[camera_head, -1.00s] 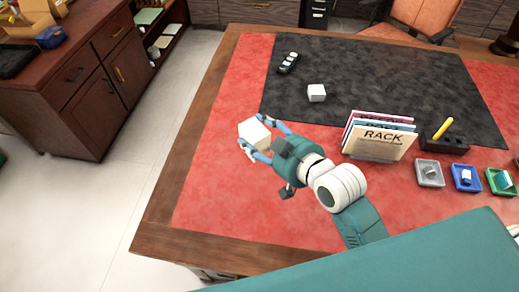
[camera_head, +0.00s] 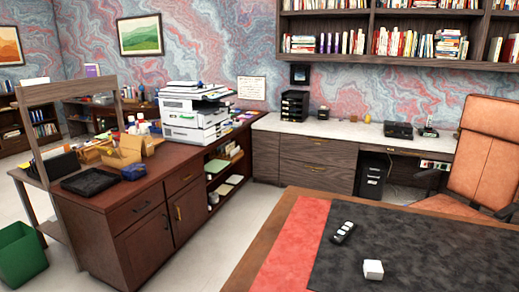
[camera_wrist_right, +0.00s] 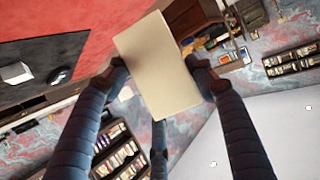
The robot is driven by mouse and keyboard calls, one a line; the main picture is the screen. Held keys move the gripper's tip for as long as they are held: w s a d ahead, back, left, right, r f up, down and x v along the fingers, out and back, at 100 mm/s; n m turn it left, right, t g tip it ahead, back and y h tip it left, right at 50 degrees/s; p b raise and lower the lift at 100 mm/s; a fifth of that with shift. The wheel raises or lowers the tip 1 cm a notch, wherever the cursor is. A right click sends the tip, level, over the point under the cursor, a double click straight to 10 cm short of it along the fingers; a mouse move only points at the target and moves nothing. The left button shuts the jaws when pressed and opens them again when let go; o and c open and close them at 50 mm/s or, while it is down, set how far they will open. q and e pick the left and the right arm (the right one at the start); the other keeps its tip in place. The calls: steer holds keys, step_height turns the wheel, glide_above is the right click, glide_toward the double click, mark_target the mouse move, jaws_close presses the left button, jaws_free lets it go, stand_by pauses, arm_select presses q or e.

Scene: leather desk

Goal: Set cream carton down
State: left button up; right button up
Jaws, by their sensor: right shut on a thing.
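The cream carton (camera_wrist_right: 158,50) is a plain pale box in the middle of the right wrist view. My right gripper (camera_wrist_right: 159,74) is shut on it, with dark blue fingers on both sides of it. The carton appears tilted in that view. The head view shows neither the carton nor either gripper. The desk's far part shows at the lower right of the head view, with a red leather surface (camera_head: 290,245) and a black mat (camera_head: 430,250).
A small white box (camera_head: 373,269) and a black remote-like object (camera_head: 342,232) lie on the black mat. A dark wooden cabinet (camera_head: 150,230) stands left of the desk, carrying a printer (camera_head: 195,112). An orange chair (camera_head: 488,165) is behind the desk. A green bin (camera_head: 20,255) is far left.

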steer(key=s+d+r+n+g+y, duration=0.3)
steer(key=s+r+n, duration=0.1)
steer(key=s+r, duration=0.2)
steer(key=shift+d+r+g, duration=0.25)
steer(key=shift+d+g, duration=0.05)
